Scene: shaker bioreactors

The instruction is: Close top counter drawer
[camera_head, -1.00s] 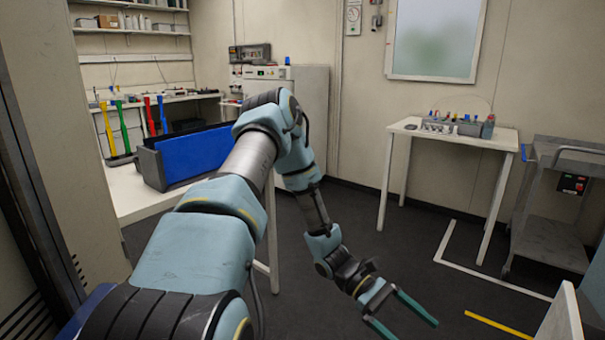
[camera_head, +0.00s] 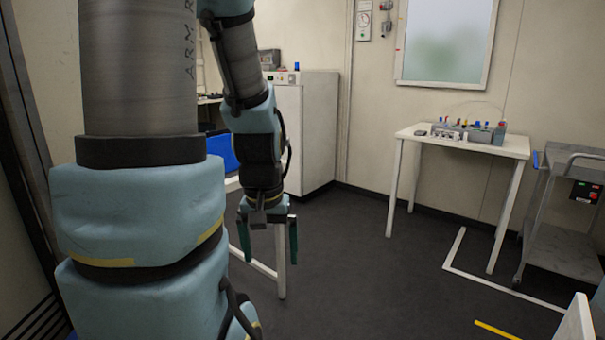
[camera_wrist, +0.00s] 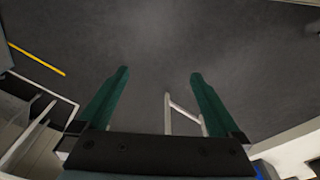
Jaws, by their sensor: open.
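My gripper (camera_head: 268,238) points down over the dark floor, left of the middle in the head view. Its two green fingers are apart with nothing between them. In the wrist view my gripper (camera_wrist: 158,85) also shows open, over bare floor. I cannot make out a counter drawer in either view. My own arm hides much of the left side of the head view.
A white table (camera_head: 475,143) with small lab items stands against the back wall. A grey cart (camera_head: 560,248) is at the right. A white cabinet (camera_head: 318,135) stands behind my arm. A blue bin (camera_head: 221,152) is partly hidden. The middle floor is clear.

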